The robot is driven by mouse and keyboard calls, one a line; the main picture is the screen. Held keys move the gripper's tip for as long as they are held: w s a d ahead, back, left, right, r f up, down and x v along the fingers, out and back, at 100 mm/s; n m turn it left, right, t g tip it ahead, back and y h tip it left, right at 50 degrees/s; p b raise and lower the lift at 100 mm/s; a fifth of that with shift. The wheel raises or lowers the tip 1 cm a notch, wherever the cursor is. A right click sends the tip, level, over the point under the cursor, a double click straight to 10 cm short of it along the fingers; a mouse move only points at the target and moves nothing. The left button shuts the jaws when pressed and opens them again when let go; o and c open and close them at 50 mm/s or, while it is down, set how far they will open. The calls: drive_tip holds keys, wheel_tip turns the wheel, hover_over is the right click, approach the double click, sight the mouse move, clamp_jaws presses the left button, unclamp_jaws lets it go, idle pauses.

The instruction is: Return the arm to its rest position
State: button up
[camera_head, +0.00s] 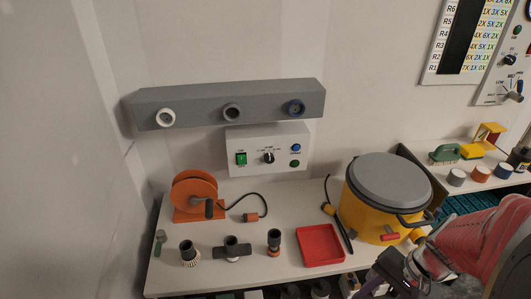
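My arm shows at the lower right, with a pink-red sleeve. My gripper (385,283) is at the bottom edge, in front of the bench's front edge and below the yellow pot. Its fingers are dark and partly cut off by the frame, so I cannot tell whether they are open or shut. I see nothing clearly held in it. The arm hides part of the bench's right side.
The white bench (215,275) bears an orange cable reel (193,190), several dark fittings, a red tray (320,245) and a yellow pot (365,212) with a grey lid (390,180). The pot stands close to my arm. Brushes and small cylinders sit on the right shelf.

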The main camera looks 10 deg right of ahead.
drive_tip(key=w+a+r+n+t+h, duration=0.2)
drive_tip(key=a+r+n, duration=0.3)
drive_tip(key=r, duration=0.3)
drive_tip(key=w+a+r+n+t+h, duration=0.2)
drive_tip(key=a+r+n, duration=0.3)
drive_tip(key=a+r, duration=0.2)
wheel_tip(320, 180, up, 2)
drive_tip(key=shift+w+r+t, duration=0.1)
drive_tip(key=shift+w+t, duration=0.3)
